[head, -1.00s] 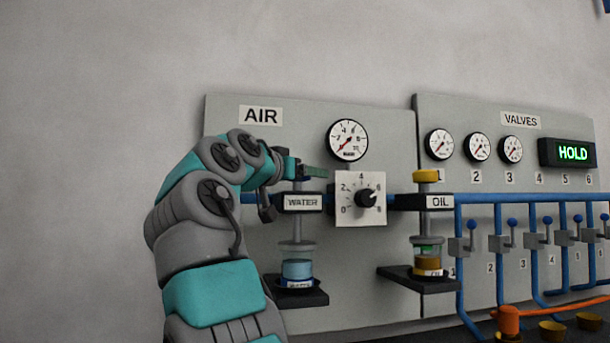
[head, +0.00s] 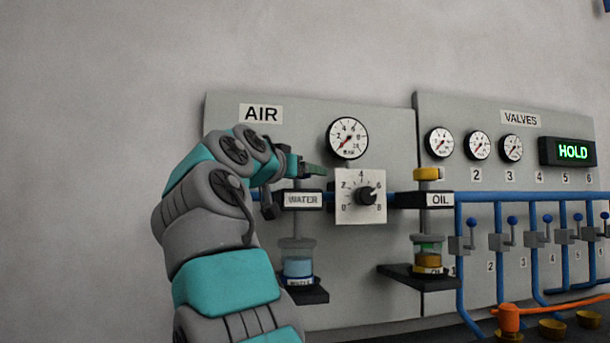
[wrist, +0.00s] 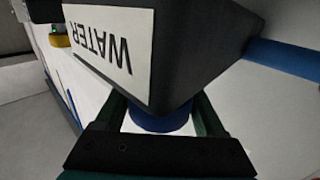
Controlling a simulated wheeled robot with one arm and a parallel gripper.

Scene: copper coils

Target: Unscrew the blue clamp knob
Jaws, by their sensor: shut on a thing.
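The blue clamp knob (wrist: 160,121) shows in the wrist view as a blue disc between my two green fingers, against the dark block with the WATER label (wrist: 112,45). My gripper (wrist: 160,112) is shut on it. In the head view my gripper (head: 312,171) is at the top of the WATER clamp block (head: 302,200), and the knob is hidden there by the fingers. Below the block, the clamp rod comes down to a clear jar of pale blue liquid (head: 298,266) on a dark shelf (head: 308,295).
A dial plate (head: 348,208) is close to the right of my gripper, with a pressure gauge (head: 347,138) above. Further right is the OIL clamp with a yellow knob (head: 428,173) and its jar (head: 428,255). A blue pipe (head: 400,197) runs behind. The wall at left is clear.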

